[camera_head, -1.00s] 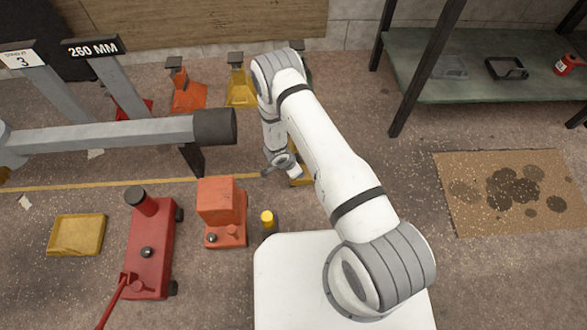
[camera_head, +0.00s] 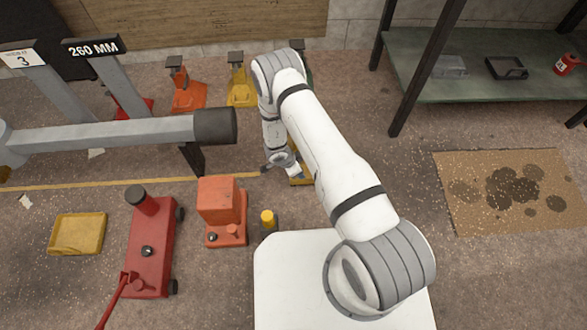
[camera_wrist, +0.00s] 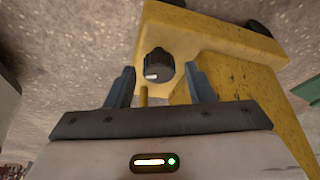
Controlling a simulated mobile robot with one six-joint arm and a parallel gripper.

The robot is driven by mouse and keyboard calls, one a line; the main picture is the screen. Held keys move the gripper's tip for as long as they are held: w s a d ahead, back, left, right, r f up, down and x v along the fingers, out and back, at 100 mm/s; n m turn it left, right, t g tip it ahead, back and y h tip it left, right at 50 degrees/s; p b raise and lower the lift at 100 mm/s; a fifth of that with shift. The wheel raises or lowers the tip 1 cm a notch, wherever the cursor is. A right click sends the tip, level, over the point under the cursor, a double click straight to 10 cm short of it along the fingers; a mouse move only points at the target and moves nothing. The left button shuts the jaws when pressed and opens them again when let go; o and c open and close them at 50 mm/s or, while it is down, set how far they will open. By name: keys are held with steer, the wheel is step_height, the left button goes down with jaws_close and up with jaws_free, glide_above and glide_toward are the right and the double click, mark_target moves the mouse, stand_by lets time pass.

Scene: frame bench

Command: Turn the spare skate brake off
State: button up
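A yellow body (camera_wrist: 235,62), likely the spare skate, fills the upper middle and right of the wrist view. A round black knob (camera_wrist: 158,62) with a white mark at its lower left sits on its face. My gripper (camera_wrist: 160,72) is open, with one finger either side of the knob; I cannot tell whether they touch it. A thin yellow peg (camera_wrist: 143,95) shows just below the knob. In the head view, only a small part of the yellow body (camera_head: 307,180) shows beside my wrist; my arm hides the rest.
An orange unit (camera_head: 219,200) and a red wheeled jack (camera_head: 150,255) stand left of my arm. A yellow tray (camera_head: 58,248) lies farther left. A grey beam (camera_head: 110,134) with a dark end reaches toward my arm.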

steer(key=p+v, duration=0.3)
steer(key=v, duration=0.4)
steer(key=shift+a+r, duration=0.15)
steer(key=shift+r, duration=0.2)
